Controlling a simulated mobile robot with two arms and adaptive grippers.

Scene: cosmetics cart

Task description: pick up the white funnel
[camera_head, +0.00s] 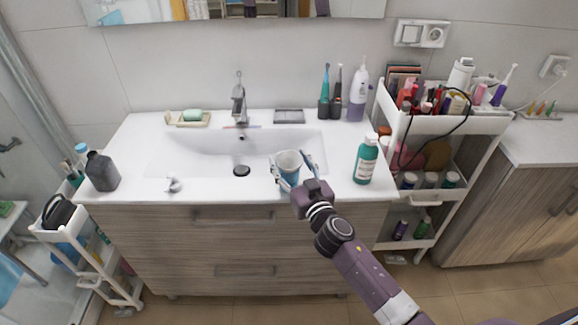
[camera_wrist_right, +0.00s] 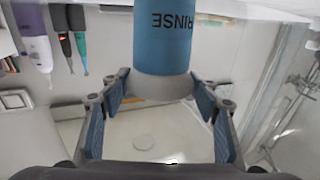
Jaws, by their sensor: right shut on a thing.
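The white funnel (camera_head: 289,158) shows as a wide round mouth at the top of a blue container (camera_head: 288,177), over the counter's front right part. In the right wrist view the white funnel (camera_wrist_right: 163,88) flares out against the end of the blue container (camera_wrist_right: 165,35), whose lettering "RINSE" appears upside down. My right gripper (camera_head: 290,162) reaches in from the lower right, its blue-padded fingers on both sides of the funnel, shut on it. How the funnel's lower end sits in the container is hidden. My left gripper is out of view.
A teal bottle (camera_head: 366,160) stands close right of my gripper. The sink basin (camera_head: 215,150) lies to the left. A small white item (camera_head: 174,184) and a dark bottle (camera_head: 102,171) stand farther left. A full white cart (camera_head: 440,124) is at the right.

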